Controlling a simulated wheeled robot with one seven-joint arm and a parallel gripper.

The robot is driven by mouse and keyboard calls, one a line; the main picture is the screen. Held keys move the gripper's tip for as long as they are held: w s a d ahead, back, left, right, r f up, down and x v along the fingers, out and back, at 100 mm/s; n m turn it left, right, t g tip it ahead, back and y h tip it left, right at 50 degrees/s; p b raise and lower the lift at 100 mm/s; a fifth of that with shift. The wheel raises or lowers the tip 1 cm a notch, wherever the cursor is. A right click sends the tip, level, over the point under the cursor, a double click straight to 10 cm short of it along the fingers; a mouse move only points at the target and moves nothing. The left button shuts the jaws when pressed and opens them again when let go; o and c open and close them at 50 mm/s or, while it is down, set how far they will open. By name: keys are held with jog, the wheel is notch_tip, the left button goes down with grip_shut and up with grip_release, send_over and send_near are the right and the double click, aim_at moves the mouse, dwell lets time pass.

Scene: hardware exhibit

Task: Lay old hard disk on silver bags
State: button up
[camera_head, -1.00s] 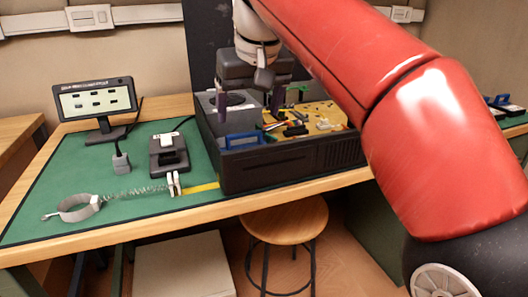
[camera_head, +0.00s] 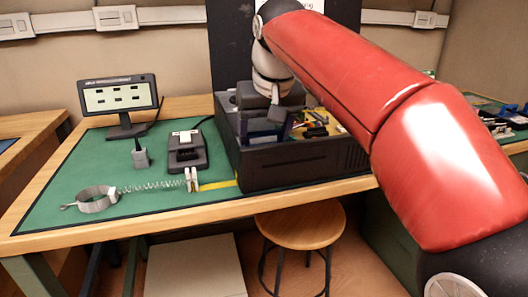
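My gripper (camera_head: 266,132) points down at the left part of an open black computer case (camera_head: 300,163) on the green-matted bench. Its fingers reach down to the case's front edge, beside a blue part (camera_head: 262,137). Whether they touch or grip that part, I cannot tell. I cannot make out the old hard disk for certain; the gripper and case wall hide much of the case's inside. No silver bags can be made out in this view.
A small screen (camera_head: 121,99), a black device (camera_head: 187,152) and a wrist strap (camera_head: 97,199) with a coiled cord are on the green mat (camera_head: 150,183). A round wooden stool (camera_head: 302,224) stands below.

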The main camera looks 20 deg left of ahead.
jog(key=c, duration=0.9)
jog(key=shift+r, duration=0.1)
grip_shut()
jog(key=shift+r, duration=0.1)
